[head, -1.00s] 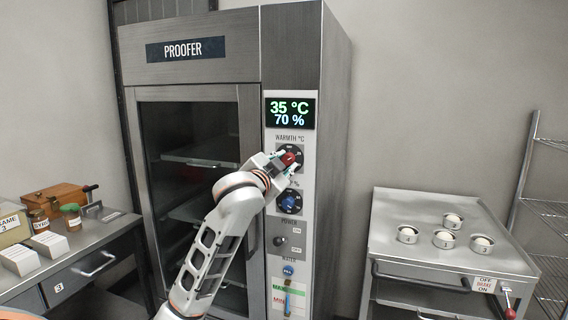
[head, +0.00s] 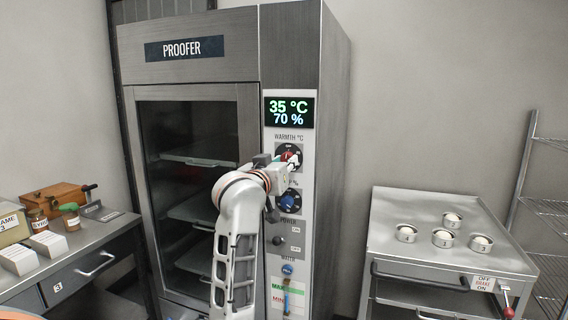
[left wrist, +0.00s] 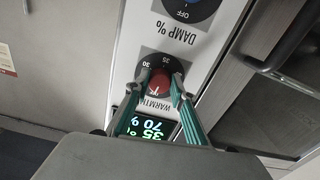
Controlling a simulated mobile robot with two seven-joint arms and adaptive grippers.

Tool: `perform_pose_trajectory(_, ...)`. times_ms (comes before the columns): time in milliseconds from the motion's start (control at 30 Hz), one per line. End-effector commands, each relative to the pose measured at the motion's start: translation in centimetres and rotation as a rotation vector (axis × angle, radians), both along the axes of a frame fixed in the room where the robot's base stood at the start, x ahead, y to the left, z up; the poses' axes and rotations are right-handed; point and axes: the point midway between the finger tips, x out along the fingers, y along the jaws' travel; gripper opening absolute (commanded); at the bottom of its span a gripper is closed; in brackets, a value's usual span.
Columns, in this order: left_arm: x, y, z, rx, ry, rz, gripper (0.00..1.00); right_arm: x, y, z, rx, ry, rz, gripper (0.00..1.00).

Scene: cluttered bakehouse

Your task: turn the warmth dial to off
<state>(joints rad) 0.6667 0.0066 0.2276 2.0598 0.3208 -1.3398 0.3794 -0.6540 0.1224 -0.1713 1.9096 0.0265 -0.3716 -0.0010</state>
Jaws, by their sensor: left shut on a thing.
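The warmth dial (head: 288,155) is a red knob on a dark round scale, high on the proofer's control panel. In the left wrist view the red knob (left wrist: 160,82) appears upside down, with 30 and 35 readable on its scale. My left gripper (head: 285,163) is at the dial, its teal fingers (left wrist: 161,88) on either side of the red knob, shut on it. The display (head: 289,112) above reads 35 °C and 70 %. My gripper hides part of the dial in the head view. My right gripper is not in view.
The blue damp dial (head: 289,202) is just below, with the power switch (head: 278,240) under it. A steel trolley (head: 400,262) with several small cups stands right. A counter (head: 105,235) with a wooden box (head: 58,198) and jars is left.

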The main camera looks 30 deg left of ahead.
Motion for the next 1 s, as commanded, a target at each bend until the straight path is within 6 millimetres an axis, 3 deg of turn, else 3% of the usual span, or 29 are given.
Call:
perform_pose_trajectory(300,0.03,-0.11,0.0,-0.112,-0.027,-0.001,0.02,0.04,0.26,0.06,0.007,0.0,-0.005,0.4)
perform_pose_trajectory(833,0.01,-0.06,0.06,-0.131,-0.033,-0.001,0.02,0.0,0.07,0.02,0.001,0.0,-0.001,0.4)
perform_pose_trajectory(867,0.01,-0.06,0.06,-0.131,-0.033,-0.001,0.31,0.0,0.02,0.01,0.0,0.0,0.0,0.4)
perform_pose_trajectory(900,0.01,-0.06,0.06,-0.131,-0.033,-0.001,0.4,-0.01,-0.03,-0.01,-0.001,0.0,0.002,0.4)
perform_pose_trajectory(1000,0.01,-0.05,0.06,-0.13,-0.032,-0.001,0.4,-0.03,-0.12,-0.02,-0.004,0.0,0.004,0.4)
